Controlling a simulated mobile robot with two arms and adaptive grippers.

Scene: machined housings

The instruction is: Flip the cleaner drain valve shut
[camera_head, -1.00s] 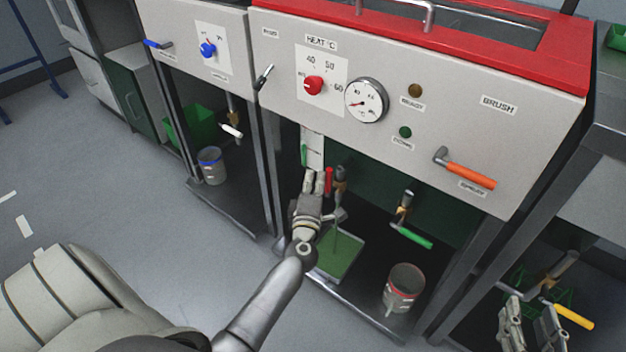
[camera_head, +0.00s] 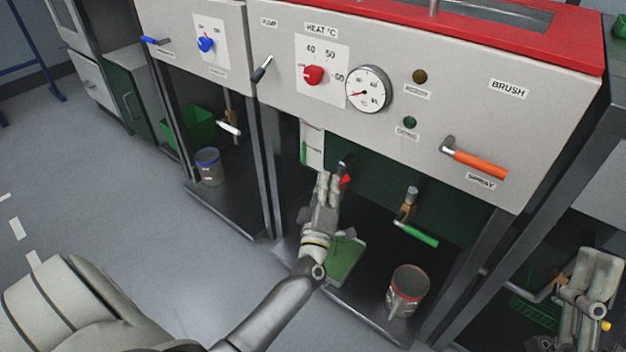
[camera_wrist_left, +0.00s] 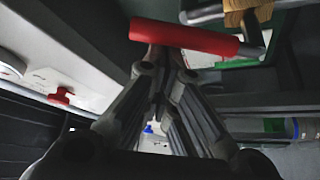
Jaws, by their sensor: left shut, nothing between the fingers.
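The drain valve under the red-topped cleaner has a red handle (camera_head: 345,181), mostly hidden behind my left gripper in the head view. In the left wrist view the red handle (camera_wrist_left: 185,38) lies crosswise just beyond the fingertips, with a brass valve body (camera_wrist_left: 247,16) at its right end. My left gripper (camera_head: 328,178) is shut and empty, its fingertips close against the handle; I cannot tell whether they touch. It also shows in the left wrist view (camera_wrist_left: 158,62). My right gripper (camera_head: 596,262) is at the lower right; its jaw state is unclear.
The cleaner's front panel (camera_head: 450,110) overhangs the bay. A green-handled valve (camera_head: 418,235) and a bucket with a red rim (camera_head: 405,290) are right of my left gripper. A green tray (camera_head: 345,262) lies below. A white-handled valve (camera_head: 229,128) is in the left bay.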

